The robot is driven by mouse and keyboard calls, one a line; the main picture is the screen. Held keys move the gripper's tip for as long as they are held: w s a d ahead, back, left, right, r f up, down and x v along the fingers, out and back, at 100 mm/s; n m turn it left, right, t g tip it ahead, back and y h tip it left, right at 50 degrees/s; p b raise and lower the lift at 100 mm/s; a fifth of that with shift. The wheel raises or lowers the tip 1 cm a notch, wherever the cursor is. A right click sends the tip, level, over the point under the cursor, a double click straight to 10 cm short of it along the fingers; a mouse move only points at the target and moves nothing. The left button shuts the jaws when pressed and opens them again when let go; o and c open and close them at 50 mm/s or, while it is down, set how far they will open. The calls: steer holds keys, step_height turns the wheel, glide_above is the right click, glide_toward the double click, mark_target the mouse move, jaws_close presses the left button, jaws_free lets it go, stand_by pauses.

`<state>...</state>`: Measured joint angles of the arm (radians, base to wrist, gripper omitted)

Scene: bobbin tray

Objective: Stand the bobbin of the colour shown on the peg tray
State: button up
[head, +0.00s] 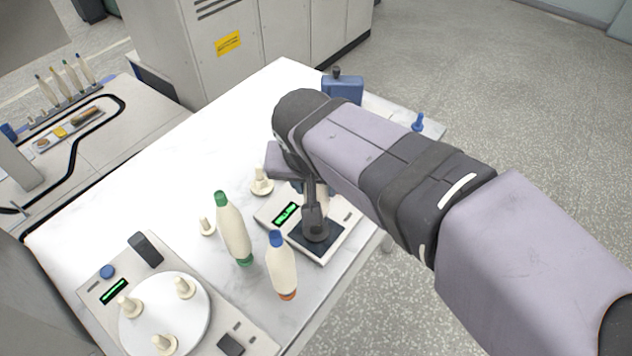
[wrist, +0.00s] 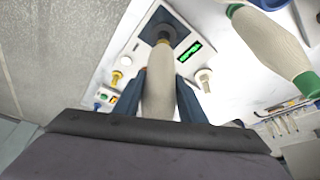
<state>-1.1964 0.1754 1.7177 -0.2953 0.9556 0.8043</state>
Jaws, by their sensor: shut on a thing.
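My gripper (wrist: 158,95) is shut on a cream bobbin (wrist: 158,90). In the head view my gripper (head: 312,190) hangs over the scale-like device and hides most of this bobbin. A cream bobbin with green ends (head: 233,230) and one with a blue top and orange base (head: 281,266) stand left of the device (head: 335,248). A round white plate with three cream pegs (head: 190,318) lies at lower left. The green display (head: 286,214) is too small to read.
Loose cream pegs on bases (head: 262,183) stand left of the device. A blue container (head: 343,88) stands at the table's back edge. A rack with several bobbins (head: 68,85) is on a separate bench at far left. The table's upper left is clear.

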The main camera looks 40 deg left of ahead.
steer(key=shift+f, duration=0.25)
stand_by(0.4)
steer(key=o, duration=1.2)
steer(key=shift+b+v, duration=0.3)
steer(key=shift+v, duration=3.4)
